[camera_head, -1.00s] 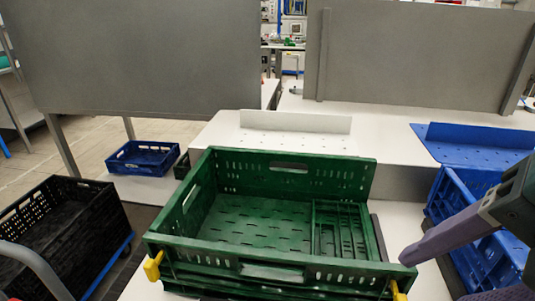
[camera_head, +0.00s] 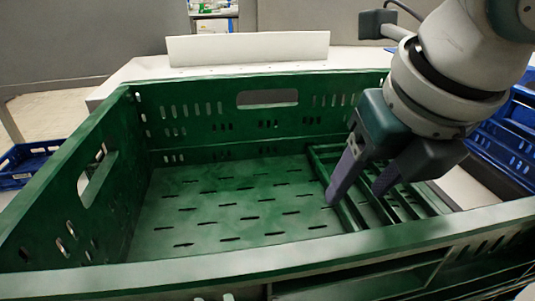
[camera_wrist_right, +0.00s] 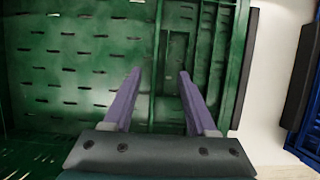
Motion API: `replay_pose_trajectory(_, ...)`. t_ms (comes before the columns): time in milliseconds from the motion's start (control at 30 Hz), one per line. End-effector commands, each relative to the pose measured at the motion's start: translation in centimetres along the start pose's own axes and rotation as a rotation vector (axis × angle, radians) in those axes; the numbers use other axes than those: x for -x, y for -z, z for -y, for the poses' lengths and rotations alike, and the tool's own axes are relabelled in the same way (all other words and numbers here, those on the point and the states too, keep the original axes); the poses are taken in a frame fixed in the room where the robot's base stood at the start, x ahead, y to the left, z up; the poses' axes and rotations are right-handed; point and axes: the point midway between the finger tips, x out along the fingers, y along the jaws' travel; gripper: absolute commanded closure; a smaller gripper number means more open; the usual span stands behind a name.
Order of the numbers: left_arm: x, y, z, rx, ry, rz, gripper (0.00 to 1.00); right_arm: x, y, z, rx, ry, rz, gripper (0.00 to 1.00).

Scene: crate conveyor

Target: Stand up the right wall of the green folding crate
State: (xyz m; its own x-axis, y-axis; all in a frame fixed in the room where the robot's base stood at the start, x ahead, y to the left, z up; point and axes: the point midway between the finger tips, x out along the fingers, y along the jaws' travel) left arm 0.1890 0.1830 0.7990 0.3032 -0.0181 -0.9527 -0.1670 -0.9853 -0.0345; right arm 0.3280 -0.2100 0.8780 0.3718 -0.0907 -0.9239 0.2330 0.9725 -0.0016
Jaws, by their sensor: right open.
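The green folding crate (camera_head: 290,266) fills the front of the head view. Its left wall (camera_head: 75,190), back wall (camera_head: 215,118) and front wall stand upright. Its right wall (camera_head: 408,200) lies folded down flat on the floor at the right side; it also shows in the right wrist view (camera_wrist_right: 204,50). My right gripper (camera_head: 356,190) is open and points down over the inner edge of the folded wall. In the right wrist view its two purple fingers (camera_wrist_right: 158,78) are spread on either side of that edge, holding nothing. Contact cannot be told. My left gripper is out of view.
A blue crate (camera_head: 505,140) stands to the right, and another blue crate (camera_head: 35,160) is at the far left. A white perforated bracket (camera_head: 248,48) stands behind the green crate. The left part of the crate floor (camera_head: 235,205) is clear.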

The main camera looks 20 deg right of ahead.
Motion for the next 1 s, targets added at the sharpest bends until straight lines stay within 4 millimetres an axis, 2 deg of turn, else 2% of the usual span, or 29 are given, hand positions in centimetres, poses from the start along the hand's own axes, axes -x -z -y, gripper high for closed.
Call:
replay_pose_trajectory(33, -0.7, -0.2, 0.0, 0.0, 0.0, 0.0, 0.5, -1.2, 0.2, 0.0, 0.0, 0.0, -0.002, 0.43)
replay_pose_trajectory(200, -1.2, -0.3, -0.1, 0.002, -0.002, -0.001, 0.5, -2.8, 0.1, 0.0, 0.001, 0.0, -0.001, 0.43)
replay_pose_trajectory(533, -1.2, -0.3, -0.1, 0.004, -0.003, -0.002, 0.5, -3.1, 0.0, 0.0, 0.001, -0.001, 0.0, 0.43)
replay_pose_trajectory(1000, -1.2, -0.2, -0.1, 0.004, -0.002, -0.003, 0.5, -3.0, 0.0, 0.0, 0.0, -0.001, 0.0, 0.95)
